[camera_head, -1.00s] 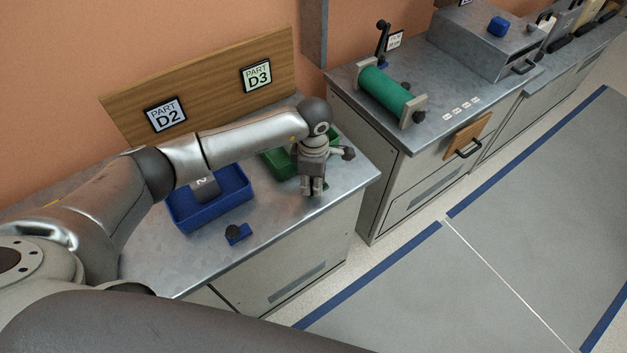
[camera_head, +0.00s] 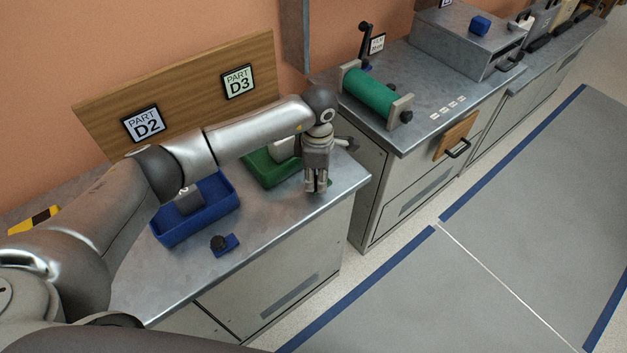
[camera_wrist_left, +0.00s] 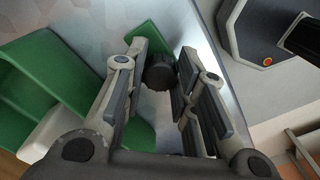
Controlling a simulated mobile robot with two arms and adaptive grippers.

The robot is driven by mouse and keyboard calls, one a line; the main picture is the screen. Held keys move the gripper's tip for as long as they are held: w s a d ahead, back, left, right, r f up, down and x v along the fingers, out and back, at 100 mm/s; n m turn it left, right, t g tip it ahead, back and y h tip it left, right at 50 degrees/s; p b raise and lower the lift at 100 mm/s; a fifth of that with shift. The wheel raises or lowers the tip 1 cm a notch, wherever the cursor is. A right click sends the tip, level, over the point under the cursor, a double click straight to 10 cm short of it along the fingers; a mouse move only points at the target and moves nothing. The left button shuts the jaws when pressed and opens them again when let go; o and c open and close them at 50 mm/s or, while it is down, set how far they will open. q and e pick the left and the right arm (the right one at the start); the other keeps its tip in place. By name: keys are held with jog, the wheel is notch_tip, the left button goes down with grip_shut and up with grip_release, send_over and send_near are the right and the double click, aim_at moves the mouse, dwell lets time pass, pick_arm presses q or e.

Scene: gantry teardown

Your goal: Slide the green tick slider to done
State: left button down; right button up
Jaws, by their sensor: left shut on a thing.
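The green tick slider shows in the left wrist view as a green plate (camera_wrist_left: 147,38) with a dark round knob (camera_wrist_left: 159,73). My left gripper (camera_wrist_left: 163,52) has its fingers on either side of the knob and is shut on it. In the head view my left gripper (camera_head: 316,188) points down at the bench near its front right corner and hides the slider. The green tray (camera_head: 262,172) is just behind and left of the gripper, under the PART D3 sign (camera_head: 238,82). My right gripper is not in view.
A blue tray (camera_head: 197,224) and a blue slider with a dark knob (camera_head: 225,243) are on the same metal bench (camera_head: 262,232), to the left. To the right, across a gap, a second bench carries a green roller (camera_head: 370,93). The floor in front is clear.

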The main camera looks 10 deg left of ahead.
pick_arm(q)
jog(key=shift+w+r, duration=0.1)
jog(key=shift+w, duration=0.05)
jog(key=c, duration=1.5)
grip_release()
jog(key=shift+d, duration=0.1)
jog(key=shift+c, duration=0.2)
jog(key=o, duration=0.4)
jog(key=shift+w, duration=0.1)
jog(key=shift+r, duration=0.1)
notch_tip(320, 180, up, 12)
jog(key=shift+f, duration=0.2)
